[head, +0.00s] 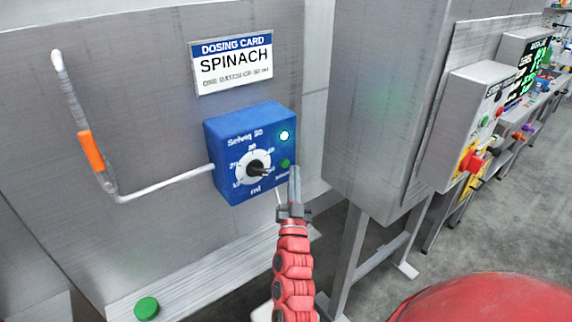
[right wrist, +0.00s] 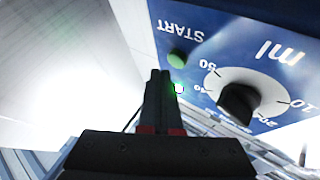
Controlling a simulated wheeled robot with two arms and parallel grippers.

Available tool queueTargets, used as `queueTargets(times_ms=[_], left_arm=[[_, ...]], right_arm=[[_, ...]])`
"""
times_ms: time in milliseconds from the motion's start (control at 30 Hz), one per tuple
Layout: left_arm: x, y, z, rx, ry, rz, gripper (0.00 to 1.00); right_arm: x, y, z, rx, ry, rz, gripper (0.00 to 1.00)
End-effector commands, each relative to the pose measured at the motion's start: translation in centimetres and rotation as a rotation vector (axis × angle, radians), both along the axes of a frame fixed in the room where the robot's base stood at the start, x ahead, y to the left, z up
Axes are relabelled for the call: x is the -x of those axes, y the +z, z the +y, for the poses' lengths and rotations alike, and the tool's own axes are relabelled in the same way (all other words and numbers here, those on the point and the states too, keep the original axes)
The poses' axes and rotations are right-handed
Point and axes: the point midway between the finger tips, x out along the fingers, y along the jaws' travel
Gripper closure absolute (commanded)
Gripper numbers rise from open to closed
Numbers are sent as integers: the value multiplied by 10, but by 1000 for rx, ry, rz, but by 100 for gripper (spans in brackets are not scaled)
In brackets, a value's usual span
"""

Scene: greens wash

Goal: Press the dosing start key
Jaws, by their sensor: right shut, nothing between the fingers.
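The blue dosing box (head: 225,140) is fixed on the grey wall. The green start key (head: 284,163) is at its lower right and also shows beside the word START in the right wrist view (right wrist: 178,59). A lit lamp (head: 284,135) is above the key; its glow shows in the right wrist view (right wrist: 179,89). The white dial with a dark knob (head: 258,169) is left of the key. My right gripper (head: 295,170) is shut and empty, its tips close beside the key. I cannot tell the remaining gap. My left gripper is out of view.
A SPINACH dosing card (head: 232,62) hangs above the box. A bent white pipe with an orange grip (head: 91,152) is at left. A green round button (head: 147,308) is low at left. A grey cabinet (head: 375,110) stands close on the right.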

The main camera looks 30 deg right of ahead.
Motion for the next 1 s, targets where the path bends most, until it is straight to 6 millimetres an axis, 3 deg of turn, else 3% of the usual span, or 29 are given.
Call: queueTargets(times_ms=[500,1000], left_arm=[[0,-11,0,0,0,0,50],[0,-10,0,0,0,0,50]], right_arm=[[46,-2,-3,0,0,1,100],[47,0,-4,0,0,0,100]])
